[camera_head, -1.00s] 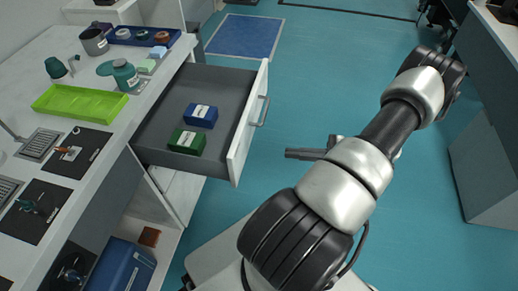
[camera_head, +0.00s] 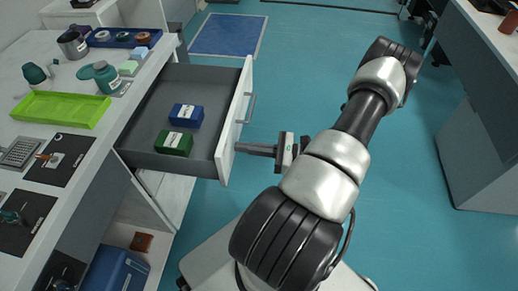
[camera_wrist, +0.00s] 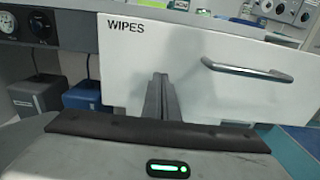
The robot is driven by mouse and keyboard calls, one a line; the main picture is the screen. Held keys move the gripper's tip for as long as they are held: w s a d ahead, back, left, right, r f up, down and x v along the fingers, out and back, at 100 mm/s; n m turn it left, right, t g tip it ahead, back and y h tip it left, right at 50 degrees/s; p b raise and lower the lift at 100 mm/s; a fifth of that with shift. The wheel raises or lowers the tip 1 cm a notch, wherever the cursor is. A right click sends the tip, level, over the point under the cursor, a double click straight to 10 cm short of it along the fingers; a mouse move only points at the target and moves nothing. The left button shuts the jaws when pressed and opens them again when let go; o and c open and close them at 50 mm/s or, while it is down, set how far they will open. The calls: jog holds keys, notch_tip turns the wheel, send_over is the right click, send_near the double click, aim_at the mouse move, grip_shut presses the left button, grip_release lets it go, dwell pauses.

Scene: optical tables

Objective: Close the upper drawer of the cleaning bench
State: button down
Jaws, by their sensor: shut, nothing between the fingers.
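The upper drawer (camera_head: 160,105) of the cleaning bench stands pulled out, with a grey inside and a white front (camera_head: 236,120). A blue box (camera_head: 186,116) and a green box (camera_head: 174,143) lie in it. In the wrist view the drawer front (camera_wrist: 210,95) reads "WIPES" and its bar handle (camera_wrist: 247,71) is to the right of my fingers. My gripper (camera_head: 240,148) is shut and empty, its tips at the outer face of the front, below the handle in the head view. Whether the tips touch the front, I cannot tell.
The bench top (camera_head: 60,75) carries a lime green tray (camera_head: 60,109), green bottles and a blue tray (camera_head: 115,37). A blue bin (camera_head: 115,268) stands below. The floor right of the drawer is open up to another bench (camera_head: 485,130).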

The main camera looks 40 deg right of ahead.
jog(key=shift+w+a, duration=0.25)
jog(key=x, duration=3)
jog(key=shift+s+a+p, duration=0.1)
jog(key=shift+p, duration=0.2)
jog(key=shift+w+a, duration=0.15)
jog(key=shift+w, duration=0.1)
jog(key=shift+w+r, duration=0.1)
jog(key=shift+r, duration=0.05)
